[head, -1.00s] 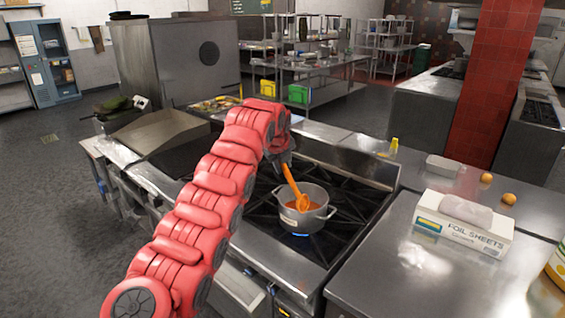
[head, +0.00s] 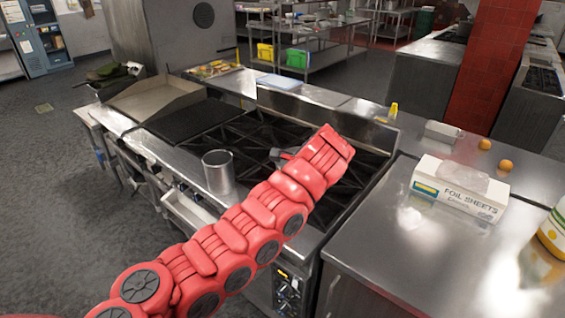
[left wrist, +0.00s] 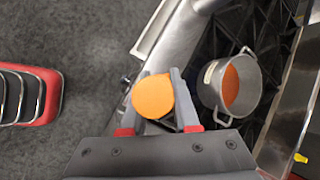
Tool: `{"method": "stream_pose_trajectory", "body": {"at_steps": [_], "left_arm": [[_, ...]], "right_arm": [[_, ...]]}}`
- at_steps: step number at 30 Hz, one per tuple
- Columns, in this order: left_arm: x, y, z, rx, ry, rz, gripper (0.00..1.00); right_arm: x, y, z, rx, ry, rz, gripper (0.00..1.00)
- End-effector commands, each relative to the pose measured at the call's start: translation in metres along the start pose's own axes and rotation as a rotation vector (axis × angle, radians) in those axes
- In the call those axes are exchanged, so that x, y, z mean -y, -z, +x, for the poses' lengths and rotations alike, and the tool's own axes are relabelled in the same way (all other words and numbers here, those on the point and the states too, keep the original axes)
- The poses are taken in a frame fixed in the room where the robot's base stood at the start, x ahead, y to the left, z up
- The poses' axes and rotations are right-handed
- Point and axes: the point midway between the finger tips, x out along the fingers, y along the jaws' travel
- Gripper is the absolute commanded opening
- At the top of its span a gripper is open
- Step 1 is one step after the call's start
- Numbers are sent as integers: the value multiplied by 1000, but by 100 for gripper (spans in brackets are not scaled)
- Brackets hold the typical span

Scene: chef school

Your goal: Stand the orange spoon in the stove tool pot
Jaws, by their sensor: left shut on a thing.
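The orange spoon (left wrist: 153,96) shows in the left wrist view as a round orange end between my left gripper's fingers (left wrist: 160,76). The rest of the spoon is hidden, and it does not show in the head view. My left gripper (head: 279,155) is shut on it, and only a small grey part shows past my red arm, over the stove. The stove tool pot (head: 218,172), a plain metal cylinder, stands upright on the stove's front edge, left of my gripper. My right gripper is not in view.
A grey two-handled saucepan (left wrist: 212,97) with orange sauce stands on the stove (head: 253,128); my arm hides it in the head view. A foil sheets box (head: 460,188) lies on the right counter (head: 400,250). A yellow-topped item (head: 393,111) stands behind the burners.

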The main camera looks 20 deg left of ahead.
Motion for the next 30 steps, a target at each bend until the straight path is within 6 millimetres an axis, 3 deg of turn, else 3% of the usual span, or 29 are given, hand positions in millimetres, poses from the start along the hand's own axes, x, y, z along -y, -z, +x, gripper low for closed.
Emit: {"method": "stream_pose_trajectory", "body": {"at_steps": [24, 30], "left_arm": [[-170, 42, 46, 423, -445, -894, 0], [-173, 42, 49, 447, -446, -921, 0]], "right_arm": [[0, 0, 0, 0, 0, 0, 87], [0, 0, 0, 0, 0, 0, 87]]}}
